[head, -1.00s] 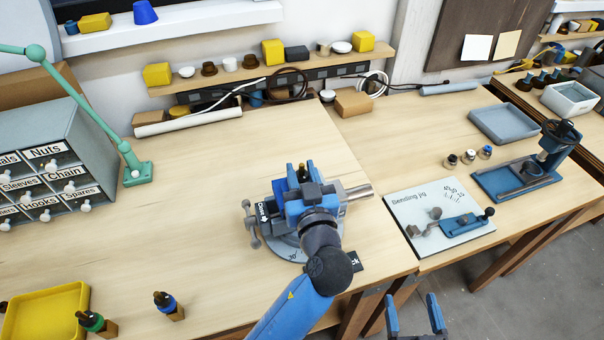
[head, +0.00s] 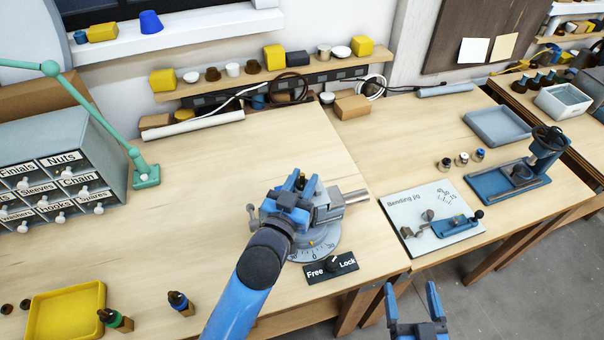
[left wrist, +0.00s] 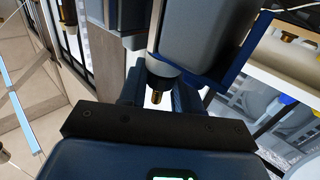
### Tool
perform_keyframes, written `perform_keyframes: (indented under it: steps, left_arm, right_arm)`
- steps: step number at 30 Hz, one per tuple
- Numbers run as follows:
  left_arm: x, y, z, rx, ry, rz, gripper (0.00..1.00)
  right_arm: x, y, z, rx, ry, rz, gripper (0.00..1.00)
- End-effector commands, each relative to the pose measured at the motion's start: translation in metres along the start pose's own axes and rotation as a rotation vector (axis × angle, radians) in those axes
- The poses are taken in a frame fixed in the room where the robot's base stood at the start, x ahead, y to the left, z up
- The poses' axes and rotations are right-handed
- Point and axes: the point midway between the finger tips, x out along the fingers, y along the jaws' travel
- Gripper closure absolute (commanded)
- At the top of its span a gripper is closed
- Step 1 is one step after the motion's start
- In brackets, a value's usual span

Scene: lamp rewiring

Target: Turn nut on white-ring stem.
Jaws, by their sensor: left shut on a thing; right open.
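My left gripper (head: 300,184) is over the bench vise (head: 328,212), its wrist tilted and covering much of the vise. In the left wrist view its blue fingers (left wrist: 158,98) are shut around a small part at the end of a stem. A brass threaded tip (left wrist: 156,97) shows between them, with a pale ring (left wrist: 160,80) beside it. The nut itself is mostly hidden by the fingers, and I cannot make out its turn angle. My right gripper (head: 412,292) is open and empty, in front of the bench edge.
The bending jig board (head: 430,222) lies to the right. A yellow tray (head: 66,311) and two dark bottles stand at the front left. The bench left of the vise is clear.

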Motion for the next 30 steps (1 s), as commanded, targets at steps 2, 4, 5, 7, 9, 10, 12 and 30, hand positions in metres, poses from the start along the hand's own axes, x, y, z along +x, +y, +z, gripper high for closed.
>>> perform_keyframes:
  steps: [2,4,5,7,9,10,12,30]
  left_arm:
    - [0.0005,-0.001,-0.0043,-0.001,0.002,0.016,0.98]
    - [0.0004,-0.0009,-0.0041,0.0,0.003,0.029,0.98]
    - [0.0005,-0.0006,-0.0038,0.0,0.003,0.034,0.98]
    - [0.0004,-0.0004,-0.0033,0.0,0.004,0.043,0.98]
    - [0.0005,-0.0003,-0.0026,0.0,0.003,0.05,0.98]
    - [0.0005,-0.0002,-0.0023,0.001,0.003,0.052,0.98]
    - [0.0005,-0.0003,-0.0019,0.001,0.003,0.055,0.98]
    - [0.0005,0.0003,-0.0008,0.001,0.002,0.059,0.47]
  right_arm:
    - [-0.0002,0.0,-0.0086,0.0,0.0,0.0,0.2]
    - [-0.0003,0.0,-0.0116,0.0,0.0,0.0,0.2]
    - [-0.0003,0.0,-0.0126,0.0,0.0,0.0,0.2]
    - [-0.0003,0.0,-0.0145,0.0,0.0,0.0,0.2]
    - [-0.0004,0.0,-0.0158,0.0,0.0,0.0,0.2]
    - [-0.0004,0.0,-0.0161,0.0,0.0,0.0,0.2]
    - [-0.0004,0.0,-0.0166,0.0,0.0,0.0,0.2]
    - [-0.0004,0.0,-0.0165,0.0,0.0,0.0,0.2]
